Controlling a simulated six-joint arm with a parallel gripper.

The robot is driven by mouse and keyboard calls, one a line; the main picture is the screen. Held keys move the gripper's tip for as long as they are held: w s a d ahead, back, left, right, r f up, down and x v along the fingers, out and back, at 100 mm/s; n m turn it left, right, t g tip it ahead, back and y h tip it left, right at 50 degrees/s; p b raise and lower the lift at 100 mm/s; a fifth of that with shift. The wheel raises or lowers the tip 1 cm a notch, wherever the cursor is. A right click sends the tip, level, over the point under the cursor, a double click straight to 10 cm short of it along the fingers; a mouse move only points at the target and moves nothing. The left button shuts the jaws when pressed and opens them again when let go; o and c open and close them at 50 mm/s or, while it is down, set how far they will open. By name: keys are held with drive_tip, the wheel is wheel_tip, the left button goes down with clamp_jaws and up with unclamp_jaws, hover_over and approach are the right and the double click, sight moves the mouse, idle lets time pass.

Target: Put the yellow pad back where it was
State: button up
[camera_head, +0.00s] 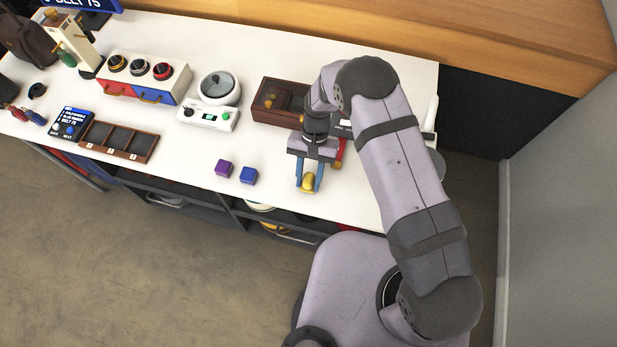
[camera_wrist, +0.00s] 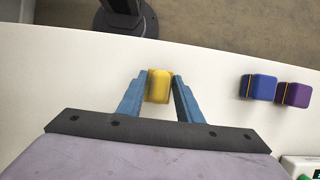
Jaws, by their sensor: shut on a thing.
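The yellow pad (camera_head: 308,183) is between the blue fingers of my gripper (camera_head: 309,180), near the front edge of the white table. In the wrist view the yellow pad (camera_wrist: 159,86) sits between the two fingertips of my gripper (camera_wrist: 159,88), which is shut on it. I cannot tell whether the pad touches the table. A blue pad (camera_head: 248,175) and a purple pad (camera_head: 224,168) stand on the table to the left of my gripper. They also show in the wrist view, the blue pad (camera_wrist: 262,88) nearer the gripper than the purple pad (camera_wrist: 298,95).
A dark wooden box (camera_head: 274,115) is behind my gripper, partly hidden by my arm. A white scale-like device (camera_head: 208,117), a compartment tray (camera_head: 118,141), a small blue display (camera_head: 70,123) and a box with several knobs (camera_head: 143,80) stand to the left. The table front around the pads is clear.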

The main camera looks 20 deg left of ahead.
drive_tip(key=shift+f, duration=0.35)
drive_tip(key=shift+f, duration=0.2)
drive_tip(key=o, duration=1)
drive_tip(key=shift+r, duration=0.1)
drive_tip(key=shift+b+v, duration=1.8)
drive_tip(key=shift+v, duration=4.35)
drive_tip(key=shift+s, duration=0.1)
